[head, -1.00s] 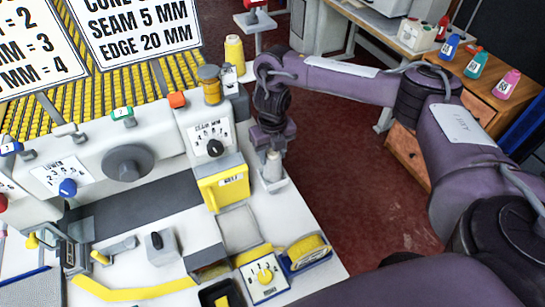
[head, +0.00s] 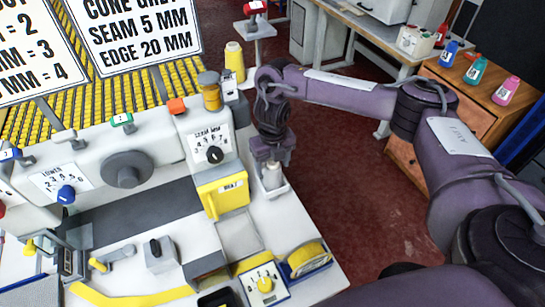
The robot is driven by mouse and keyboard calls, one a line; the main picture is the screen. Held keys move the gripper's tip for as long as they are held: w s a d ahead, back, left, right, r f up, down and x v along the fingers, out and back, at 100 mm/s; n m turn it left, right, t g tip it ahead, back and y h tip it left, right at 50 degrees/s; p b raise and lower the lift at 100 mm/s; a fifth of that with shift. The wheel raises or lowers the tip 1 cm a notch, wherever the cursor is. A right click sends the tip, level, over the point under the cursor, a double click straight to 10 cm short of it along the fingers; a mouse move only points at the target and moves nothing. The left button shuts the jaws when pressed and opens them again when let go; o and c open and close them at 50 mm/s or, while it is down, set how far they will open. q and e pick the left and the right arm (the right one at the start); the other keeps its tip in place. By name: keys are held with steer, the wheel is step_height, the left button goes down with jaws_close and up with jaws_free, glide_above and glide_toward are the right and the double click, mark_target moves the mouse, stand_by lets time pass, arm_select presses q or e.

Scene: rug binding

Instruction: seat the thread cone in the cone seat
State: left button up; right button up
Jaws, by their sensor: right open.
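A pale grey thread cone (head: 272,179) stands upright in a small white tray (head: 276,192) at the right edge of the machine table. My right gripper (head: 270,162) points down right over it, its open fingers at the cone's top. The fingers partly hide the cone, and I cannot tell whether they touch it. I cannot clearly make out which part is the cone seat. My left gripper is not in view.
A yellow cone (head: 235,61) stands behind the machine. Blue, teal and pink bottles (head: 476,71) stand on a wooden cabinet (head: 470,103). Red floor is open at right.

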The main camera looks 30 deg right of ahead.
step_height(320, 180, up, 12)
steer(key=p, duration=0.1)
steer(key=shift+p, duration=0.35)
stand_by(0.5)
